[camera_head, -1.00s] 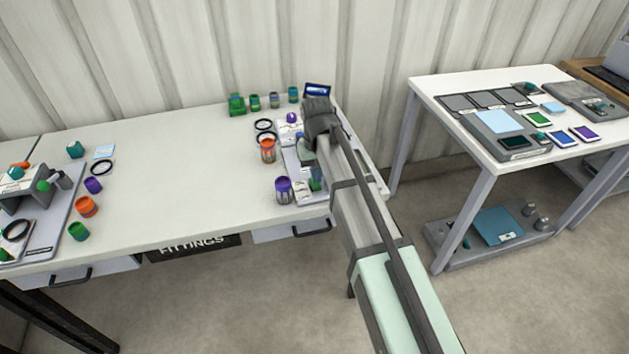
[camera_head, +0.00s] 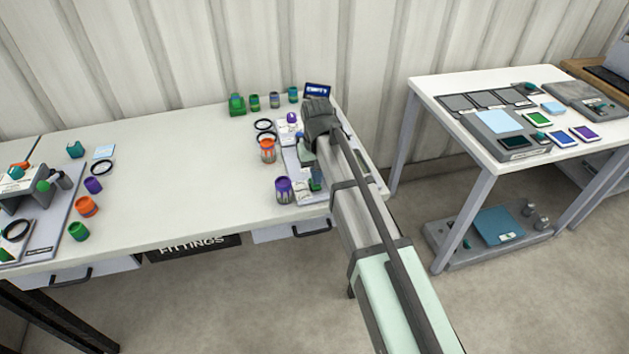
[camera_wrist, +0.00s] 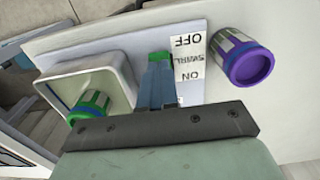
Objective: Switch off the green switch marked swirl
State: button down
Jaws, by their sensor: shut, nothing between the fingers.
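The green switch (camera_wrist: 159,56) shows in the wrist view at the OFF end of a white label (camera_wrist: 190,60) reading OFF, SWIRL and ON, which appears upside down. My gripper (camera_wrist: 160,70) is shut and empty. Its fingers lie directly over the switch area beside the label and hide most of the switch. I cannot tell whether the fingertips touch it. In the head view the switch's panel (camera_head: 291,158) stands at the right end of the long table, with my wrist and arm over it, and the switch itself is not clear.
A purple-and-grey container (camera_wrist: 241,56) stands right of the label in the wrist view. A green-and-blue one (camera_wrist: 90,106) sits in a grey tray (camera_wrist: 122,68) at left. An orange-topped jar (camera_head: 267,151) and black rings stand by the panel. The table's middle is clear.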

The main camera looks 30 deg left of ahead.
jog(key=shift+f, duration=0.85)
dwell(0.6)
jog(key=shift+r, duration=3.55)
jog(key=shift+w, duration=0.1)
